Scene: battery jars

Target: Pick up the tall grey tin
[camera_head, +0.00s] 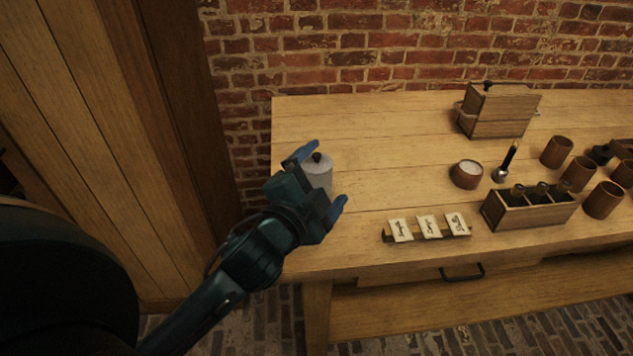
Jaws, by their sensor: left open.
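The tall grey tin (319,173) stands upright near the left end of the wooden table (370,137). It is a light grey cylinder with a dark knob on its lid. My left gripper (322,176) reaches in from the lower left with its blue-tipped fingers spread open. One finger is at the tin's upper left and the other at its lower right. The gripper body hides the tin's lower left part. I cannot tell whether a finger touches it. My right gripper is not in view.
A card holder (427,228) stands near the front edge. To the right are a wooden box (497,110), a small bowl of white stuff (467,174), a scoop (507,162), a divided crate (528,211) with bottles, and several brown cups (603,200). The table between tin and bowl is clear.

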